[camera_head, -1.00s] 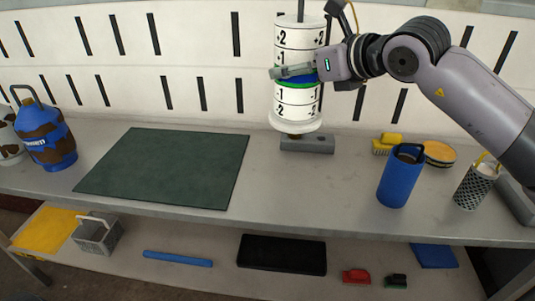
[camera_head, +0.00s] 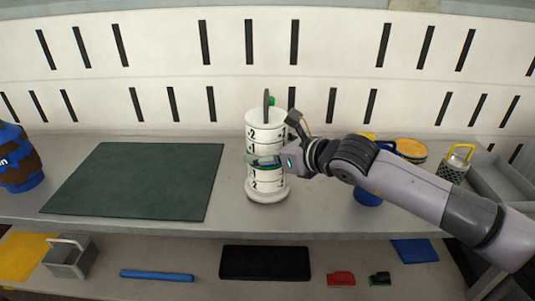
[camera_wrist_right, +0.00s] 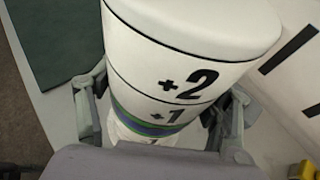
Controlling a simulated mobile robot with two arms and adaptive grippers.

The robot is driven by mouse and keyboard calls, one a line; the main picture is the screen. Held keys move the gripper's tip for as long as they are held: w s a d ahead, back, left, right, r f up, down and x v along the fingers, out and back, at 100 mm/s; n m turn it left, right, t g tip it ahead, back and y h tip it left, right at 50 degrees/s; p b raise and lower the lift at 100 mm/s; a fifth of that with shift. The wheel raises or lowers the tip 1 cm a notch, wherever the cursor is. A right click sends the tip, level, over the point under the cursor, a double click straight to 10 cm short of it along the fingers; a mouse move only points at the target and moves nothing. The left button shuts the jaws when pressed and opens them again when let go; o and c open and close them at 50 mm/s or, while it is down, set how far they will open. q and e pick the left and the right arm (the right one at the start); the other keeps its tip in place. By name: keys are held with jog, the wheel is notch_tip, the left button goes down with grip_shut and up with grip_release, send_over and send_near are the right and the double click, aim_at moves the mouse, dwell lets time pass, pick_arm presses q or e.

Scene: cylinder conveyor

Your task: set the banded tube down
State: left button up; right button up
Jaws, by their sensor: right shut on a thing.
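The banded tube (camera_head: 265,130) is a white upright cylinder with black numbers, a blue and green band at mid-height and a wide white foot. In the head view it is upright over the grey bench (camera_head: 330,205), right of the green mat. I cannot tell whether its foot touches the bench. My right gripper (camera_head: 265,160) is shut around its middle from the right. In the right wrist view the tube (camera_wrist_right: 170,70) stands between the two fingers (camera_wrist_right: 160,120), with +2 and +1 facing the camera. My left gripper is not in view.
A dark green mat (camera_head: 140,180) lies to the left, beside a blue and brown jug (camera_head: 18,165). Behind my right arm are a blue container (camera_head: 368,193), a round orange-topped tin (camera_head: 410,148) and a patterned holder (camera_head: 454,168). A lower shelf holds a black pad (camera_head: 265,262).

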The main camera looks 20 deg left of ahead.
jog(key=shift+f, duration=0.45)
jog(key=o, duration=1.5)
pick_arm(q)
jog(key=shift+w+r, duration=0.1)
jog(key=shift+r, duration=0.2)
pick_arm(e)
jog(key=v, duration=1.2)
